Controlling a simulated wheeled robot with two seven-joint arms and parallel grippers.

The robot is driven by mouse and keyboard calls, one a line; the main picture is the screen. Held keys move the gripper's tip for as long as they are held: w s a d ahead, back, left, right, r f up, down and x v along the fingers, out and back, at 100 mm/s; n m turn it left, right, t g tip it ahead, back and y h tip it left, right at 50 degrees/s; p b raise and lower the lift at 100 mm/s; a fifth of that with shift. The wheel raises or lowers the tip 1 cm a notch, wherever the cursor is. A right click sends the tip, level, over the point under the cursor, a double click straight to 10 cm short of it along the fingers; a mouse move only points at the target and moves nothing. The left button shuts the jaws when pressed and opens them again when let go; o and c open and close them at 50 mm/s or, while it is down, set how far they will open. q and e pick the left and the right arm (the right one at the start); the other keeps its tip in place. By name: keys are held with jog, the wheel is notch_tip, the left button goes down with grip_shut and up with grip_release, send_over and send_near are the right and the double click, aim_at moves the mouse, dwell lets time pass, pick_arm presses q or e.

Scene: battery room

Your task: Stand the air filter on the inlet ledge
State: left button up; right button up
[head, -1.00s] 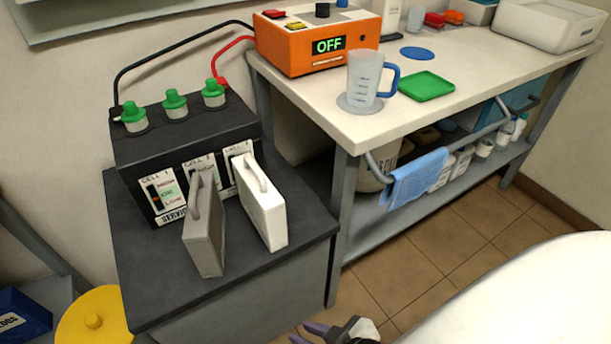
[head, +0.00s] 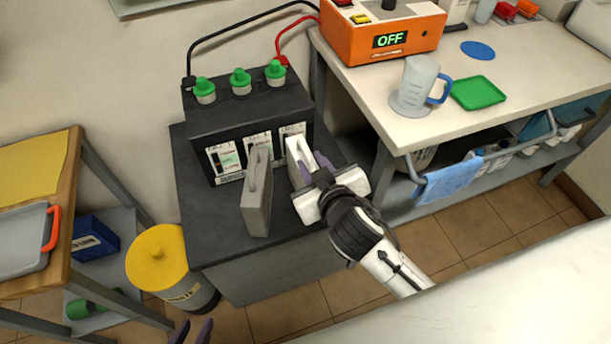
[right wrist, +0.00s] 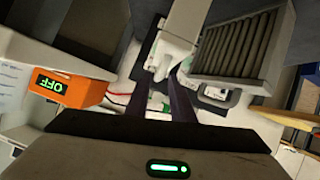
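A white air filter (head: 297,158) with a top handle stands on the dark bench top (head: 216,245), in front of the battery. A grey filter (head: 257,205) stands just left of it. The right wrist view shows the white filter (right wrist: 185,25) and the pleated grey filter (right wrist: 245,45). My right gripper (head: 310,170) is at the white filter, its dark fingers apart near the handle; I cannot tell whether they touch it. My left gripper (head: 191,332) is open and empty at the bottom edge. I cannot identify the inlet ledge.
The black battery (head: 250,110) with green caps backs the filters. The white worktable (head: 440,115), with a jug (head: 417,80) and an orange charger (head: 385,35), stands right. A yellow-lidded bin (head: 157,255) and a wooden-topped table (head: 40,165) stand left.

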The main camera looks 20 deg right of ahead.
aim_at(307, 154)
jog(key=x, duration=0.5)
jog(key=shift+w+r, duration=0.25)
jog(key=shift+w, duration=0.25)
jog(key=shift+c, duration=0.2)
grip_shut()
dwell(0.8)
